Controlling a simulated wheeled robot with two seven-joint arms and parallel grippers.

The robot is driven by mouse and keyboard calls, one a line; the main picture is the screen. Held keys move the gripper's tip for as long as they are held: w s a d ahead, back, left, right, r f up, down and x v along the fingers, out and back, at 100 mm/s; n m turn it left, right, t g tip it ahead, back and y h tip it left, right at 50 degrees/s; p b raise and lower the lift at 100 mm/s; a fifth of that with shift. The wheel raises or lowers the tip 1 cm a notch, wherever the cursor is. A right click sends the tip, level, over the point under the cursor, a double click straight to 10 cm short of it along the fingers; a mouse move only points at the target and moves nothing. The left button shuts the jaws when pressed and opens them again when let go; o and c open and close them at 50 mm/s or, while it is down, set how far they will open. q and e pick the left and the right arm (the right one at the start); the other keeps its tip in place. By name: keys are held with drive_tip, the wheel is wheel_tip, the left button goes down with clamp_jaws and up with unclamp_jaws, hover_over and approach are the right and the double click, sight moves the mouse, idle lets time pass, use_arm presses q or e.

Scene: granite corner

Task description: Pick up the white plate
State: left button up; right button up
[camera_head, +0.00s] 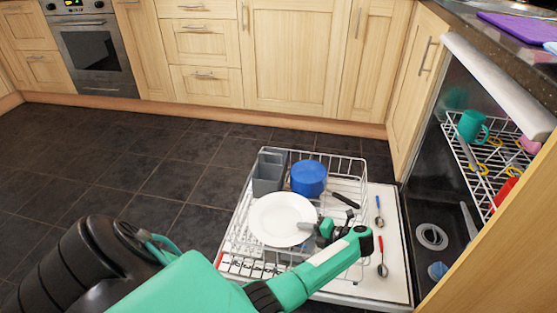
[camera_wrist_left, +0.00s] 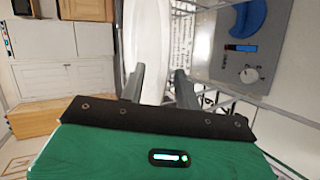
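The white plate (camera_head: 280,217) sits in the pulled-out lower rack of the dishwasher, its round face towards the head camera. My left gripper (camera_head: 316,229) is at the plate's right edge. In the left wrist view the plate (camera_wrist_left: 152,45) shows nearly edge-on, and its near part reaches between the fingers of the left gripper (camera_wrist_left: 158,85). The fingers stand apart, with a gap visible between the plate and the right-hand finger. The gripper looks open. My right gripper is not in view.
A blue container (camera_head: 308,178) and a grey cutlery basket (camera_head: 269,172) stand in the rack behind the plate. A red-handled spoon (camera_head: 382,262) and a blue-handled one (camera_head: 379,212) lie on the open door (camera_head: 395,240). The upper rack (camera_head: 490,165) holds cups. Dark floor left is clear.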

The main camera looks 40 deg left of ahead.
use_arm(q)
clamp_jaws()
drive_tip(key=shift+r, duration=0.1)
